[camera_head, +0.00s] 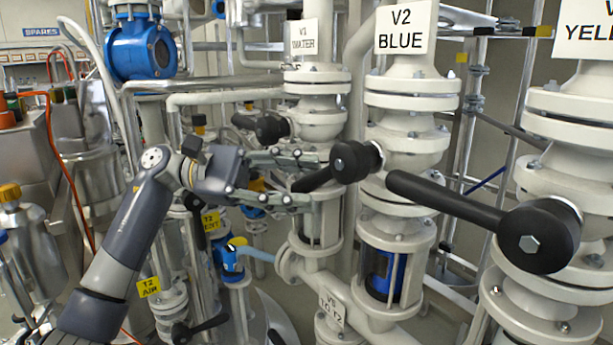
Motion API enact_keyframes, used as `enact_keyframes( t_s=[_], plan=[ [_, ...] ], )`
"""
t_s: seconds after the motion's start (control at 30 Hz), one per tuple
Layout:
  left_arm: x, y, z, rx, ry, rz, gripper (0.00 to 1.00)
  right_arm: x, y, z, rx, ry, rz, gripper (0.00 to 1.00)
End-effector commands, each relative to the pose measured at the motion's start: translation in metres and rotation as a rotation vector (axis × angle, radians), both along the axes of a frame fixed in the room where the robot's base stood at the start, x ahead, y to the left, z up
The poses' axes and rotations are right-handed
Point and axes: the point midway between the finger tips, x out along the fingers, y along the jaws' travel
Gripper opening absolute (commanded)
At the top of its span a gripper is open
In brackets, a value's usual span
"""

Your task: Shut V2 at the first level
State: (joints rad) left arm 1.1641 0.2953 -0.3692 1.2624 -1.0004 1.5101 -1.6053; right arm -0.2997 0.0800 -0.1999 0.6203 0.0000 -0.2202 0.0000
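The V2 valve (405,145) is a white flanged body on a vertical pipe, under a sign reading "V2 BLUE" (403,29). Its black lever (352,162) has a round hub at the valve's left side and a short-looking arm pointing left and slightly down. My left gripper (312,180) comes in from the left with its two fingers spread, one above the other. The lever's end shows between the fingertips in the picture; I cannot tell whether they touch. Below V2 a sight glass (383,272) shows blue. My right gripper is not in view.
The V1 valve with its black lever (268,128) stands behind my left gripper.

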Motion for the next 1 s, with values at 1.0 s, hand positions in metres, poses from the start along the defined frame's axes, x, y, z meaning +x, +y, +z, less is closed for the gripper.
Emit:
enact_keyframes(
  t_s=[1.0],
  plan=[
    [-0.0020, -0.0125, 0.0031, 0.019, -0.029, 0.002, 0.00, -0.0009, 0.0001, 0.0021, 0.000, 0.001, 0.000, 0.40]
  ],
)
